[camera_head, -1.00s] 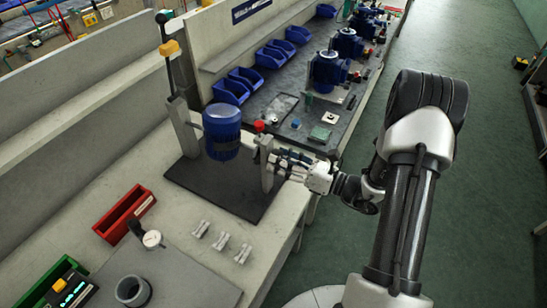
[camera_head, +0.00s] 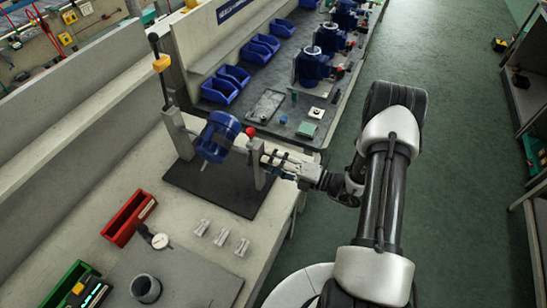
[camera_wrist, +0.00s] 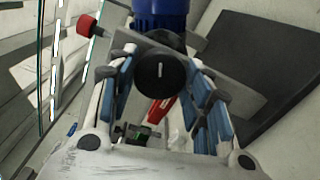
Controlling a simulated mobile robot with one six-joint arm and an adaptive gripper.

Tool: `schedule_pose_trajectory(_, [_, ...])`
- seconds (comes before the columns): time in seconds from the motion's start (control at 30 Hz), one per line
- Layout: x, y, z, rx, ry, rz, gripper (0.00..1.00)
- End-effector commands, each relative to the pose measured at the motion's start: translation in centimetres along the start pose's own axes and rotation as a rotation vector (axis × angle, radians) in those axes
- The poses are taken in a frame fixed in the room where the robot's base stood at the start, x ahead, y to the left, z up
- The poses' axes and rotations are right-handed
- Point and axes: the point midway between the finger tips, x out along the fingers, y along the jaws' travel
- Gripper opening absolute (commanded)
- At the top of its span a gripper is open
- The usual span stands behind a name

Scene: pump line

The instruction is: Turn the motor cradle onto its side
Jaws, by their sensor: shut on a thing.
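The motor cradle holds a blue motor (camera_head: 216,138) between a left post (camera_head: 178,136) and a right post (camera_head: 258,165), above a dark base plate (camera_head: 210,190). The motor is tilted, neither upright nor flat on its side. A red-tipped pin (camera_head: 250,132) stands at the right post; it also shows in the wrist view (camera_wrist: 86,24). My gripper (camera_head: 274,160) is at the outer side of the right post. In the wrist view its fingers are closed around a black knob (camera_wrist: 162,75) with a white line. The exact finger contacts are partly hidden.
A tall lever with a yellow block (camera_head: 161,63) rises behind the left post. Grey clips (camera_head: 222,237), a red bin (camera_head: 128,218), a dial gauge (camera_head: 158,240) and a grey ring (camera_head: 145,289) are in front. Blue bins (camera_head: 217,90) stand farther back.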

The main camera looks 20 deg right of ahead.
Motion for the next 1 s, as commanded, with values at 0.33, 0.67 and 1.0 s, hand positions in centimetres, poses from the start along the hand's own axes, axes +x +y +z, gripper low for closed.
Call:
schedule_pose_trajectory(0.33, [0.0,0.02,-0.07,0.263,0.001,-0.001,0.03])
schedule_pose_trajectory(0.67, [-0.01,-0.05,-0.08,0.387,0.001,-0.001,0.03])
schedule_pose_trajectory(1.0, [0.0,-0.09,-0.08,0.409,0.001,-0.001,0.03])
